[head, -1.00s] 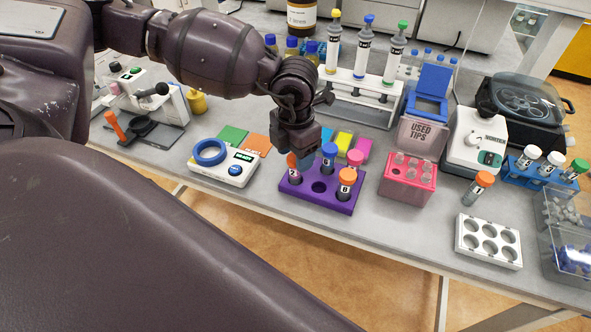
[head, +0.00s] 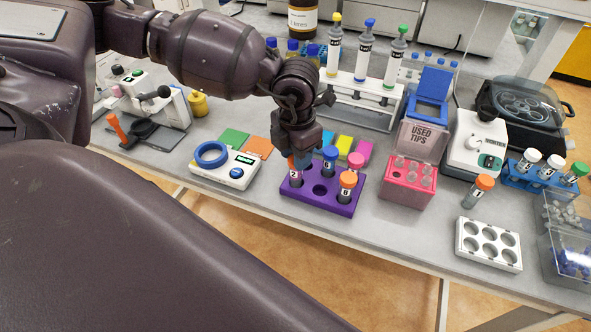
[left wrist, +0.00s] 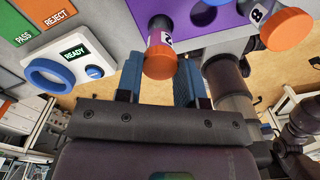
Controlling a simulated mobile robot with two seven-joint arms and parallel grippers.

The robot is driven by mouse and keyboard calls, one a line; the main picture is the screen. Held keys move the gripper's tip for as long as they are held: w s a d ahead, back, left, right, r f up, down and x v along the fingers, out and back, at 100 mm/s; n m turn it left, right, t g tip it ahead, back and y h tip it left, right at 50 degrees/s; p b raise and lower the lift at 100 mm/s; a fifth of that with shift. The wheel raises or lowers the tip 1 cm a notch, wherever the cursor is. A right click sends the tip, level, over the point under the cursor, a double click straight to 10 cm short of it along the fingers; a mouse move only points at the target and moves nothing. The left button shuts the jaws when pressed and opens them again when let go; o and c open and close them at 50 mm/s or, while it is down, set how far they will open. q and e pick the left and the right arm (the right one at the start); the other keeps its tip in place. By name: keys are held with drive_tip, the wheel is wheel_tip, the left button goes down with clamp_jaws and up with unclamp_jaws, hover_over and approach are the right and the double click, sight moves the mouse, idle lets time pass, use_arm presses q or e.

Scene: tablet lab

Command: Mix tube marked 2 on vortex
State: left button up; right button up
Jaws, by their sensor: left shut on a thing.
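The tube marked 2 (head: 294,172), with an orange cap, stands in the purple rack (head: 318,200) at its left end. My left gripper (head: 303,160) is down at the rack and shut on this tube. In the left wrist view the orange-capped tube marked 2 (left wrist: 161,58) sits between the two blue fingers. The vortex (head: 472,150), a white and dark machine, stands at the right of the bench, well apart from the gripper. My right gripper is in neither view.
Other tubes, including one marked 8 (head: 347,185), stand close by in the purple rack. A white device reading READY (head: 225,168) is to its left, a pink rack (head: 408,185) to its right. A lone orange-capped tube (head: 478,190) stands by a white rack (head: 488,262).

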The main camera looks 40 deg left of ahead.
use_arm(q)
wheel_tip(320, 180, up, 2)
drive_tip(key=shift+p, duration=0.5)
drive_tip(key=shift+r+p, duration=0.55)
drive_tip(key=shift+r, duration=0.5)
drive_tip(key=shift+r+p, duration=0.55)
drive_tip(key=shift+r, duration=0.85)
drive_tip(key=shift+r, duration=0.15)
wheel_tip(320, 180, up, 8)
drive_tip(key=p, duration=0.3)
drive_tip(key=shift+r+p, duration=0.25)
drive_tip(key=shift+p, duration=0.15)
